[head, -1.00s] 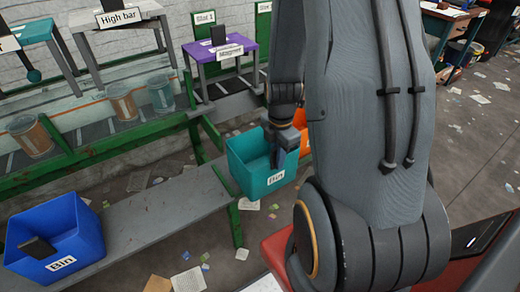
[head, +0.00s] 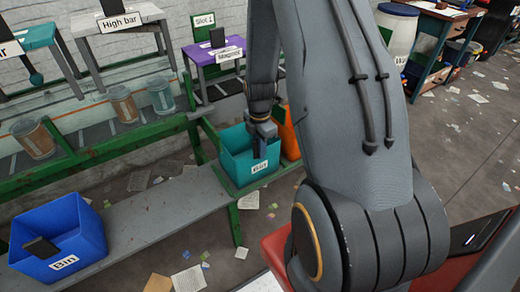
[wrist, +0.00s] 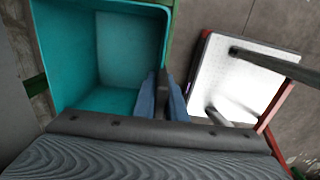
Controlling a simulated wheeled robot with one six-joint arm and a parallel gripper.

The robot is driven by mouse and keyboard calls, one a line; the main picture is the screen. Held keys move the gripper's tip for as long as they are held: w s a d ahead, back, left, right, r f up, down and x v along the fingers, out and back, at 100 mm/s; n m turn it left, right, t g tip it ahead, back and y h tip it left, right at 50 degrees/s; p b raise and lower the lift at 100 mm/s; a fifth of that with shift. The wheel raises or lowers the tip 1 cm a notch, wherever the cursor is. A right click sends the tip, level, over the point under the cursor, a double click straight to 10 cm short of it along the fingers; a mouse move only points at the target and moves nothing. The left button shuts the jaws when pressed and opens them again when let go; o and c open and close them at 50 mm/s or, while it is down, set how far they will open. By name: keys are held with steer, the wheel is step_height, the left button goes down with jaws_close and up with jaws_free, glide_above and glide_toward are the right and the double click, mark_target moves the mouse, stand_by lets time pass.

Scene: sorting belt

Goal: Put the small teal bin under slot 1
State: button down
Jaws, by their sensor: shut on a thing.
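The small teal bin (head: 236,165) is at the right end of the grey bench in the head view, upright with a "Bin" label on its front. It fills the upper left of the wrist view (wrist: 85,100) and looks empty inside. My gripper (head: 262,143) is shut on the bin's near right wall; in the wrist view its blue fingers (wrist: 162,105) straddle that wall. The green "Slot 1" sign (head: 205,22) hangs on the back wall, behind the purple table (head: 210,58). I cannot tell whether the bin touches the bench or frame below it.
A blue bin (head: 70,235) with a dark block stands on the grey bench (head: 150,213) at left. An orange bin (head: 287,130) is close behind the teal one. A green rail (head: 90,150) runs in front of several clear cups. A white-topped surface (wrist: 235,75) lies right of the gripper.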

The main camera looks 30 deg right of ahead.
steer(key=shift+f, duration=0.1)
steer(key=c, duration=1.8)
jaws_free()
step_height(320, 180, up, 12)
steer(key=shift+f+b, duration=0.25)
steer(key=shift+b, duration=0.2)
steer(key=shift+r, duration=0.25)
steer(key=shift+s+a+r, duration=0.1)
steer(key=shift+a+r, duration=0.1)
steer(key=shift+s+a+r+m, duration=1.25)
steer(key=shift+s+a+m, duration=1.25)
steer(key=shift+m, duration=0.6)
steer(key=shift+s+a+r+m, duration=1.3)
steer(key=shift+s+a+m, duration=1.2)
steer(key=shift+m, duration=0.6)
steer(key=shift+s+a+r+m, duration=1.25)
steer(key=shift+s+a+m, duration=1.2)
steer(key=shift+m, duration=0.65)
